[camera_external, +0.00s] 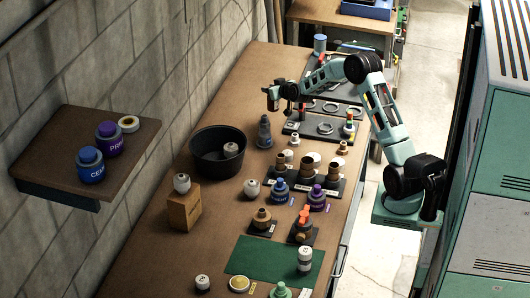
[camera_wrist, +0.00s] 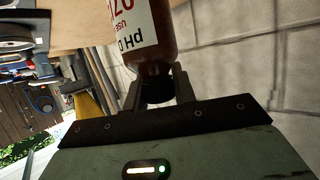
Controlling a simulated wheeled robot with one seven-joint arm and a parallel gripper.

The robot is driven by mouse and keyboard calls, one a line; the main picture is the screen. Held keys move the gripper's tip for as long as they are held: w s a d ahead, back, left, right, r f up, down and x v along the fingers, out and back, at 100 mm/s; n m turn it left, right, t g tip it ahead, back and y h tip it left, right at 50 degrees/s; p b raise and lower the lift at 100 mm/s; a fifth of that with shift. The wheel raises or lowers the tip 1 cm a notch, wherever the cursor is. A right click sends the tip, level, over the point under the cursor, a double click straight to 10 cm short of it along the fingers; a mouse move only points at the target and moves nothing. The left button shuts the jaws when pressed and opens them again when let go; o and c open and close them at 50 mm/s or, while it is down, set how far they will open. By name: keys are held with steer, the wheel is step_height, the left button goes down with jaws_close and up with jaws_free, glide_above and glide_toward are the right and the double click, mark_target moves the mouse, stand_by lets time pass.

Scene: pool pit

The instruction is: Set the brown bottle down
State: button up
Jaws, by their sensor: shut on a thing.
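The brown bottle (camera_wrist: 153,62) is in the wrist view, with a white label (camera_wrist: 135,28) that reads upside down there. Its dark narrow end sits between the two fingers of my gripper (camera_wrist: 157,90), which is shut on it. The bottle's far end is cut off by the top of that view. In the external view my gripper (camera_external: 273,96) is over the far part of the long brown bench (camera_external: 228,105), above and behind a grey-blue bottle (camera_external: 264,134). I cannot clearly make out the brown bottle in the external view.
A black bucket (camera_external: 218,166) stands left of the grey-blue bottle, near the wall. Dark trays with fittings (camera_external: 322,130) lie to the right. A wooden block (camera_external: 184,211), jars and a green mat (camera_external: 258,262) fill the near bench. Some bare wood shows beyond the bucket.

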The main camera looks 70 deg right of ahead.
steer(key=r, duration=0.7)
steer(key=shift+s+d+r, duration=0.1)
steer(key=shift+s+d, duration=0.1)
steer(key=shift+s, duration=0.1)
steer(key=s+d+n+t+y+p, duration=0.1)
steer(key=s+d+n+y+p, duration=0.1)
steer(key=s+p, duration=0.5)
steer(key=s+a+n+t+y+p, duration=0.2)
steer(key=s+a+n+y+p, duration=0.45)
steer(key=s+a, duration=0.65)
steer(key=shift+m, duration=0.35)
steer(key=shift+w+d+f+p, duration=0.15)
steer(key=shift+f+p, duration=0.25)
steer(key=shift+f, duration=2.15)
steer(key=shift+s+d+f+p, duration=0.1)
steer(key=shift+f+p, duration=0.25)
steer(key=shift+f, duration=2.2)
steer(key=shift+w+d+f+p, duration=0.15)
steer(key=shift+f+p, duration=0.25)
steer(key=shift+f, duration=2.15)
